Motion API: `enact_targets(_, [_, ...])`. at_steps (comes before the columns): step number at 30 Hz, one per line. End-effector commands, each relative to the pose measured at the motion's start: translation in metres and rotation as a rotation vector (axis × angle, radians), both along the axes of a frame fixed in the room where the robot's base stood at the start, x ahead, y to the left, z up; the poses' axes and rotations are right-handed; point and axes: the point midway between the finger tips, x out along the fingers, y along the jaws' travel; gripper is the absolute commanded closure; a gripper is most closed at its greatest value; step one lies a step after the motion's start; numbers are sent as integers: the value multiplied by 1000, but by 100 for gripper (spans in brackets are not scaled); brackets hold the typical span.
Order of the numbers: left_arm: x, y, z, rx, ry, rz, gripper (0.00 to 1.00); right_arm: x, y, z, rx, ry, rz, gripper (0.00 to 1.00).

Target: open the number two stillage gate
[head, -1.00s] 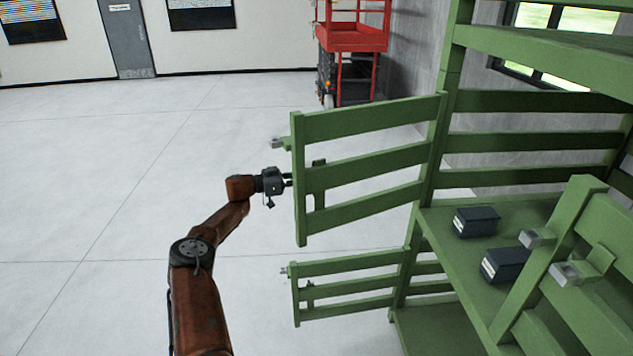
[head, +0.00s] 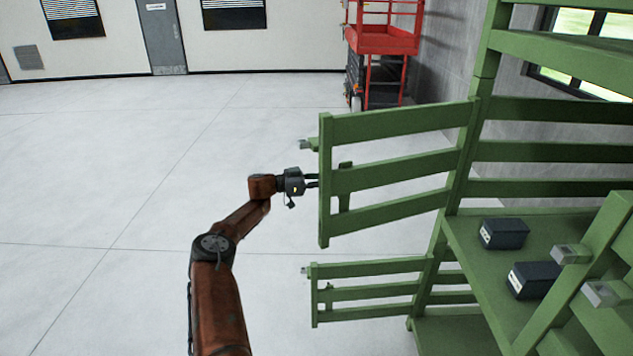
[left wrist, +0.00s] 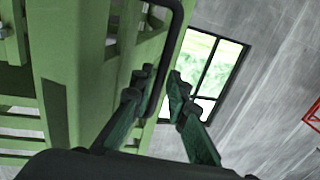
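The green stillage (head: 465,215) stands at the right. Its upper slatted gate (head: 395,178) stands swung out to the left from its post, and a lower gate (head: 370,293) also stands out. No number is readable on either. My left gripper (head: 315,180) is at the free edge of the upper gate. In the left wrist view its two fingers (left wrist: 162,78) are apart, with a dark bar handle (left wrist: 177,30) running down by the left finger. I cannot tell whether they touch. My right gripper is not in view.
Two dark boxes (head: 504,233) (head: 534,279) lie on the stillage shelf. Another green slatted frame with grey latch pieces (head: 601,293) is at the near right. A red lift (head: 383,45) stands by the back wall. The floor (head: 110,170) at left is clear.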

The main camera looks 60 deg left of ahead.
Motion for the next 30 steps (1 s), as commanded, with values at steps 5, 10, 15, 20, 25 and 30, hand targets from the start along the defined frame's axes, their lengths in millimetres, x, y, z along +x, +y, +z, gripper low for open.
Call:
enact_targets(5, [-25, 9, -2, 0, 5, 1, 85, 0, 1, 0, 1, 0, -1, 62])
enact_targets(10, [-54, 19, -3, 0, 6, 3, 85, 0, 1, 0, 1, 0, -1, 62])
enact_targets(15, [-79, 28, -2, 1, 5, 3, 85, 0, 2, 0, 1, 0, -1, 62])
enact_targets(20, [-97, 34, -2, -1, 3, 1, 85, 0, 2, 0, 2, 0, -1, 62])
enact_targets(25, [-103, 36, -1, -1, 1, 1, 85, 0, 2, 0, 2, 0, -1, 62])
enact_targets(30, [-104, 36, -1, -1, 1, 1, 85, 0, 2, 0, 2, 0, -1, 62])
